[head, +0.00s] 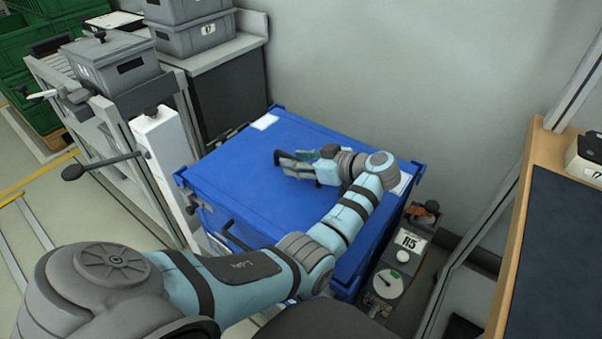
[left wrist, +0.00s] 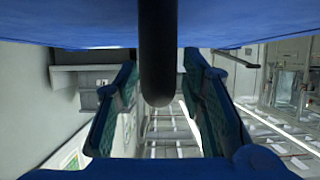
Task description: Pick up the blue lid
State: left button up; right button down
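The blue lid (head: 245,170) is a broad flat sheet with white labels on it, lying on top of a large blue crate (head: 345,262). My left gripper (head: 284,161) is low over the middle of the lid, pointing left in the head view. In the left wrist view the lid's blue surface (left wrist: 75,30) fills the top edge. A black rounded bar (left wrist: 156,70) stands between the two green-padded fingers (left wrist: 160,108), with a visible gap on each side. The gripper is open around it. My left forearm hides part of the lid's near right side. My right gripper is out of view.
A roller stand with grey bins (head: 112,65) and a black lever is at the left of the crate. A wall is close behind. A dark-topped wooden bench (head: 560,250) is at the far right.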

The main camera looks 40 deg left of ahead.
pick_arm(q)
jog(key=shift+a+f, duration=0.25)
jog(key=shift+a, duration=0.15)
jog(key=shift+d, duration=0.1)
grip_shut()
jog(key=shift+r, duration=0.2)
